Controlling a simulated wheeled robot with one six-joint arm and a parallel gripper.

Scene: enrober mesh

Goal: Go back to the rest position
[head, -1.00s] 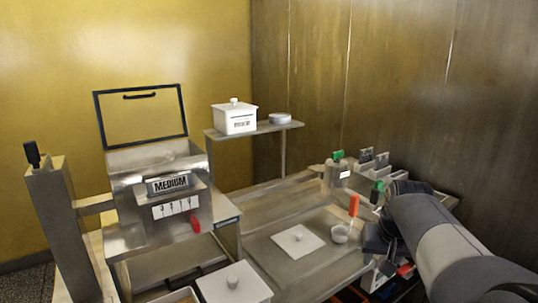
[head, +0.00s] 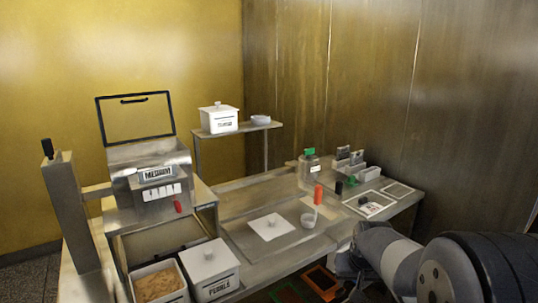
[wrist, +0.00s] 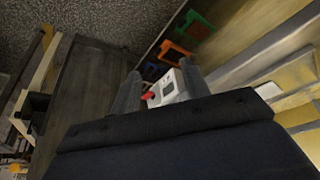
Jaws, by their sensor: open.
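My gripper (head: 345,272) is low in front of the bench in the head view, partly hidden behind my own arm links. In the wrist view my gripper (wrist: 160,88) has its two fingers apart. A pale grey box with a red knob (wrist: 170,88) shows between and beyond the fingers; I cannot tell how far off it is. Nothing is seen held.
A machine labelled MEDIUM (head: 150,185) stands left. Coloured frames (head: 322,281) lie below the bench.

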